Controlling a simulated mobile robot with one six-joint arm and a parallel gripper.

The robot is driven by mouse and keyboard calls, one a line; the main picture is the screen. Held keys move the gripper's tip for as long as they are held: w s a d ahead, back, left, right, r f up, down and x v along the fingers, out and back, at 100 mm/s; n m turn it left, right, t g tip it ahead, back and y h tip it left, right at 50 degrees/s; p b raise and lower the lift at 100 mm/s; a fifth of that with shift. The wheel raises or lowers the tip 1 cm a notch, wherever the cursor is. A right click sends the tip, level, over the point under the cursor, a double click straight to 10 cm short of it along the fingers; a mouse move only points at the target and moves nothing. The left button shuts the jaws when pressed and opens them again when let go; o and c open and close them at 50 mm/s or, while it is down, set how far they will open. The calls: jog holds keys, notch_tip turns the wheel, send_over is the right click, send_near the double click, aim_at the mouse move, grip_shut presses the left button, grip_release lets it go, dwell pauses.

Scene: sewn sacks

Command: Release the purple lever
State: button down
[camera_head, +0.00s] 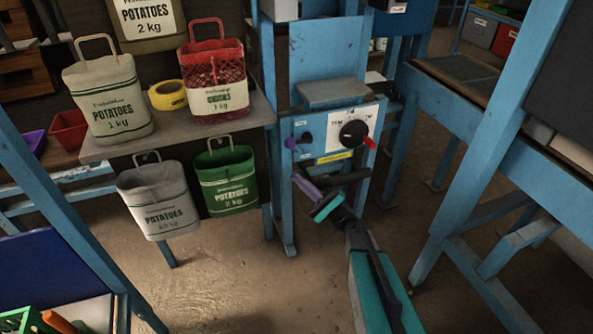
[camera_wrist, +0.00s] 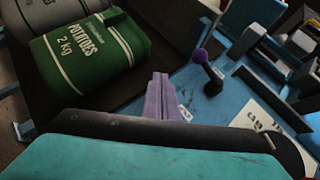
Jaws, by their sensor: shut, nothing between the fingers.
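My gripper (camera_head: 323,207), teal and dark, is shut and holds nothing.
The blue machine's panel (camera_head: 318,137) carries a black dial (camera_head: 353,133) with a red tip. A dark bar (camera_head: 345,177) juts out beside the lever. A green potato sack (camera_head: 226,180) hangs close on the left. A blue bench stands at the right; the floor between is clear.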

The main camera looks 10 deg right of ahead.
jog(key=shift+s+d+f, duration=0.25)
jog(key=shift+s+f, duration=0.4)
jog(key=shift+f, duration=0.25)
jog(key=shift+s+d+f, duration=0.25)
jog(key=shift+s+f, duration=0.35)
jog(key=shift+f, duration=0.3)
jog(key=shift+r+p, duration=0.15)
jog(key=shift+p, duration=0.15)
